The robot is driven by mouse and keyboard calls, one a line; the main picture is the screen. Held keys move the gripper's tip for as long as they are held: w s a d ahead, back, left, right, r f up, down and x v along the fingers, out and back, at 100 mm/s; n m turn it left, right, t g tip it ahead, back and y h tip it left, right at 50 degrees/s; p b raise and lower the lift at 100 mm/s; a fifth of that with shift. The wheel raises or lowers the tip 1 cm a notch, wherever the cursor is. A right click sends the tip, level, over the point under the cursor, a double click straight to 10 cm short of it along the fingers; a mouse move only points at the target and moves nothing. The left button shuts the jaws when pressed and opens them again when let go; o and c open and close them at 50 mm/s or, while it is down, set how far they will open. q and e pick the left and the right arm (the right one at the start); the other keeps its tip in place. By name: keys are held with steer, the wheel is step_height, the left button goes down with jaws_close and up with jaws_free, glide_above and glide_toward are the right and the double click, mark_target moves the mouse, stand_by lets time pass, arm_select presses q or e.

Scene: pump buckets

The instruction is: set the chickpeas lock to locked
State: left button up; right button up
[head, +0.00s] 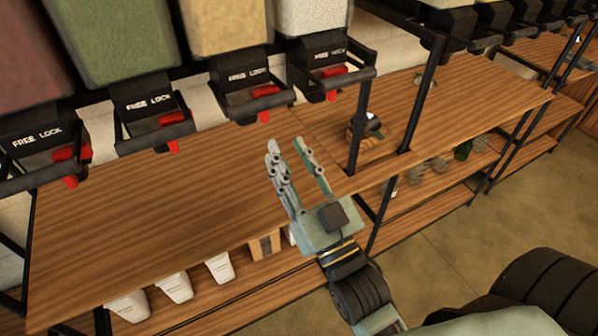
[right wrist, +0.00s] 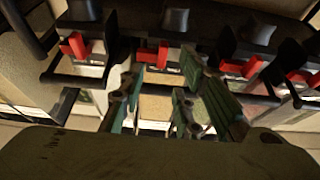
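A tan-filled bin (head: 226,25) hangs third from the left in the head view and looks like the chickpeas; no name is readable. Its black dispenser is marked FREE and LOCK (head: 248,76), with a red lock lever (head: 264,95) below. I cannot tell its setting. My right gripper (head: 287,150) is open and empty, pointing up below and in front of this dispenser, apart from the lever. In the right wrist view its fingers (right wrist: 160,88) are spread beneath a row of dispensers with red levers (right wrist: 155,55). My left gripper is out of view.
Matching dispensers stand beside it, under green (head: 108,40), dark red (head: 28,60) and whitish (head: 310,15) bins. A wooden shelf (head: 150,205) lies below. A black post (head: 366,125) stands to the right of my gripper. White cups (head: 172,287) sit on the lower shelf.

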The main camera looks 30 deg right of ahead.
steer(key=shift+v, duration=1.8)
steer(key=w+a+f+g, duration=0.1)
steer(key=f+g, duration=0.1)
steer(key=f, duration=0.6)
steer(key=w+a+f+n+g+y, duration=0.1)
steer(key=f+g, duration=0.1)
steer(key=f, duration=0.6)
steer(key=w+a+f+g, duration=0.1)
steer(key=a+f+g, duration=0.1)
steer(key=f, duration=0.6)
steer(key=s+f+g, duration=0.2)
steer(key=f, duration=0.7)
steer(key=s+f+g, duration=0.2)
steer(key=f, duration=0.8)
steer(key=s+d+f+n+g, duration=0.1)
steer(key=s+d+f+g, duration=0.15)
steer(key=s+f, duration=0.65)
steer(key=s+d+f+g, duration=0.1)
steer(key=s+f+g, duration=0.4)
steer(key=f, duration=0.6)
steer(key=s+d+f+g+h, duration=0.1)
steer(key=s+d+f+g, duration=0.1)
steer(key=s, duration=0.6)
steer(key=s+d+f+g, duration=0.2)
steer(key=s+d+f, duration=0.2)
steer(key=s, duration=0.5)
steer(key=shift+f+h, duration=0.4)
steer(key=shift+f, duration=0.4)
